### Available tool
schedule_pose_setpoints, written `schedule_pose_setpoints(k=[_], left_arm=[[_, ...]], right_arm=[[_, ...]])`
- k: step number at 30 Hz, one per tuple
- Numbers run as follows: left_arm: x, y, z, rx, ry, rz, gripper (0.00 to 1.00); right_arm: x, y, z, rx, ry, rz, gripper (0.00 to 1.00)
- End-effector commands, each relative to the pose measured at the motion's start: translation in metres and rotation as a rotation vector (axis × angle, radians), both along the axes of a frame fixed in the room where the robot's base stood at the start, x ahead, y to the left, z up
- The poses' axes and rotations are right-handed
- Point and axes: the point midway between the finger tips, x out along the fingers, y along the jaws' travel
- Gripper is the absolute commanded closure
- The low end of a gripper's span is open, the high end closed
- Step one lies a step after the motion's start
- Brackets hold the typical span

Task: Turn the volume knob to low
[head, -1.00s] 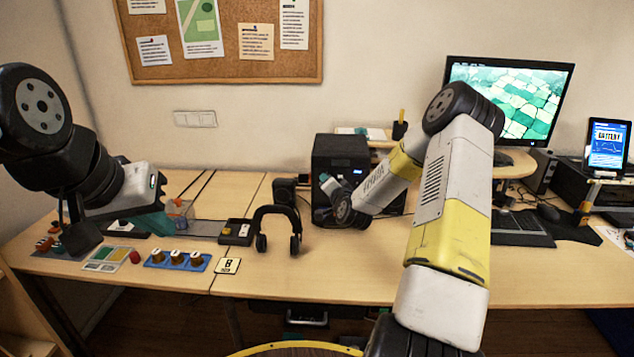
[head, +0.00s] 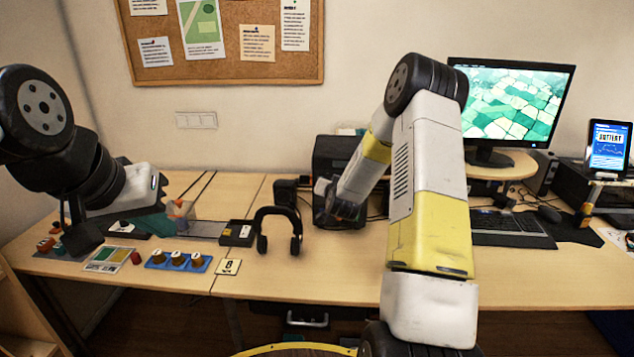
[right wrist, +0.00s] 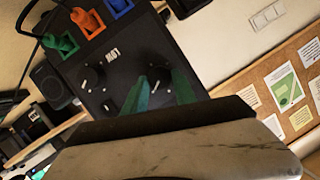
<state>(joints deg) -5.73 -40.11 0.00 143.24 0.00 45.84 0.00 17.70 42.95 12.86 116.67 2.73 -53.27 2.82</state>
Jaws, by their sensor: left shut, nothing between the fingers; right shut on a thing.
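A black box (head: 322,150) stands at the back of the desk, partly hidden by my right arm. In the right wrist view its dark face (right wrist: 115,72) carries a left knob (right wrist: 91,78) and a right knob (right wrist: 158,78), both black with a pale mark. I cannot read which one is the volume knob. My right gripper (right wrist: 160,90) has its green fingers on either side of the right knob, shut on it. In the head view its fingertips are hard to make out. My left gripper (head: 150,224) is shut and empty over the left of the desk.
Green, orange and blue sockets (right wrist: 88,22) line the box face. Black headphones (head: 278,225) stand in front of the box. A blue tray with several knobs (head: 178,262) lies front left. A monitor (head: 510,100) and keyboard (head: 505,230) are at right.

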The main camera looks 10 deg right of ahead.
Motion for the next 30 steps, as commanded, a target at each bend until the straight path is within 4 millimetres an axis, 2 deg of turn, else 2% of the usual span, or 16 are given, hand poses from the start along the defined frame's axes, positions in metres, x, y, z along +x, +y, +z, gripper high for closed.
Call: schedule_pose_setpoints(k=[9,10,12,13,23,26,30], left_arm=[[0.0,0.0,0.0,0.0,0.0,0.0,1.0],[0.0,0.0,0.0,0.0,0.0,0.0,1.0],[0.0,0.0,0.0,0.0,0.0,0.0,1.0],[0.0,0.0,0.0,0.0,0.0,0.0,1.0],[0.0,0.0,0.0,0.0,0.0,0.0,1.0],[0.0,0.0,0.0,0.0,0.0,0.0,1.0],[0.0,0.0,0.0,0.0,0.0,0.0,1.0]], right_arm=[[-0.001,0.0,-0.002,0.001,0.004,0.001,1.0],[-0.001,0.0,-0.002,0.001,0.004,0.001,0.61],[-0.001,0.0,-0.002,0.001,0.004,0.001,0.48],[-0.001,0.0,-0.002,0.0,0.003,0.0,0.45],[-0.002,0.0,0.0,0.0,0.001,0.0,0.45],[-0.012,0.001,0.004,0.0,0.001,0.0,0.45],[-0.035,0.004,0.01,0.0,0.002,0.001,0.45]])
